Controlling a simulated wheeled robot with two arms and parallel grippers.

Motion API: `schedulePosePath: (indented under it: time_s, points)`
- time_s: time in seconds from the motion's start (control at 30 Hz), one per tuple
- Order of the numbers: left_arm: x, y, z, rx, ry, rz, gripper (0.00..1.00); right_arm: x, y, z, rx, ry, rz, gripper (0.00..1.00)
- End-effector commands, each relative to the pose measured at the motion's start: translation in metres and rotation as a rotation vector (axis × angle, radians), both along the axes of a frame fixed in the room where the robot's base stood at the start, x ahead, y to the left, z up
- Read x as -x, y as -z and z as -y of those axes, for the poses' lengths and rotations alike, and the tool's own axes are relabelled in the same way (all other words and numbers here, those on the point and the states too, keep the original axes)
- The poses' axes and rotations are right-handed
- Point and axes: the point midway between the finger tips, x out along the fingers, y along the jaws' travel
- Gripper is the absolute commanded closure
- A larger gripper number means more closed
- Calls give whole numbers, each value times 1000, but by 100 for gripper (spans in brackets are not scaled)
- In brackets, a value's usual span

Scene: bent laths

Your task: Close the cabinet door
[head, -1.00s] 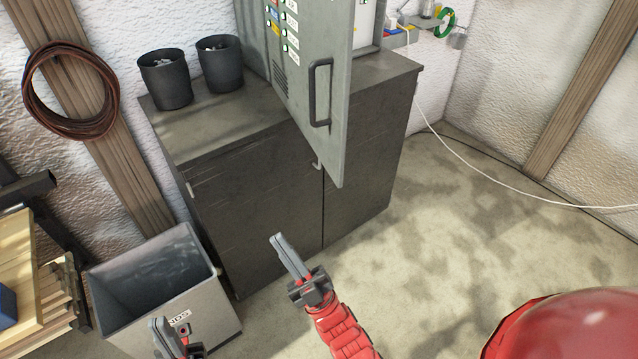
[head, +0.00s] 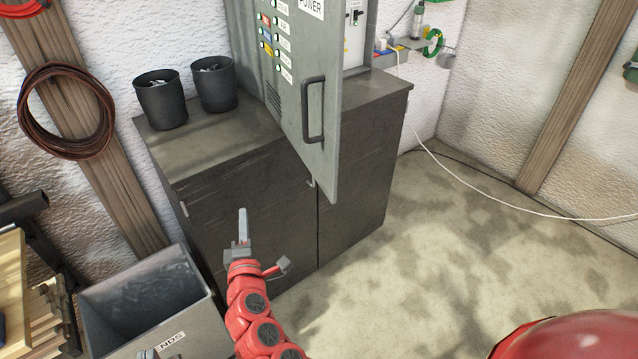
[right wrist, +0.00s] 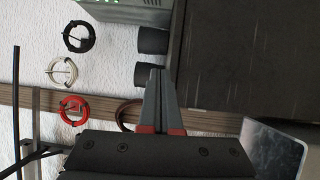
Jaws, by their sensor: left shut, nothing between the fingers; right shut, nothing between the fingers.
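The grey cabinet door (head: 290,100) stands open in the head view, jutting out past the front of the dark base unit. Its outer face, with labels and a dark bar handle (head: 313,110), is turned left. The cabinet inside (head: 355,35) shows to the right of the door's free edge. My right gripper (head: 243,225) is shut and empty, in front of the base unit, below and left of the door, not touching it. It also shows shut in the right wrist view (right wrist: 158,75). My left gripper (head: 148,354) is shut; only its tip shows at the bottom edge.
The dark base unit (head: 245,205) carries the cabinet and two black cups (head: 162,98). A grey bin (head: 150,295) stands at lower left beside wooden boards (head: 12,280). A coiled cable (head: 65,110) hangs on the wall. The floor (head: 430,250) at right is open, crossed by a white cable.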

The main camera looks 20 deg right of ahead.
Motion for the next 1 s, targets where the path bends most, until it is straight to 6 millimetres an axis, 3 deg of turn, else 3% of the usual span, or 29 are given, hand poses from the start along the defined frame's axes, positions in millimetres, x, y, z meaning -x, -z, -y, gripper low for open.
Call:
schedulePosePath:
  time_s: [0.03, 0.13, 0.3, 0.43, 0.67, 1.0]
  points:
    - [0, 1, 0, 0, 0, 0, 100, 7, -17, 9, 13, 91, 8, 100]
    - [0, 2, 0, 0, 0, 0, 100, 28, -40, 38, 19, 279, 3, 100]
    - [0, 3, 0, 0, 0, 0, 100, 62, -56, 70, -16, 488, -29, 100]
    - [0, 2, 0, 0, 0, 0, 100, 72, -59, 79, -35, 547, -42, 100]
    - [0, -8, 0, 0, 0, 0, 100, 54, -62, 99, -38, 560, -45, 100]
    - [0, -33, 0, 0, 0, 0, 100, -3, -62, 145, -35, 557, -47, 100]
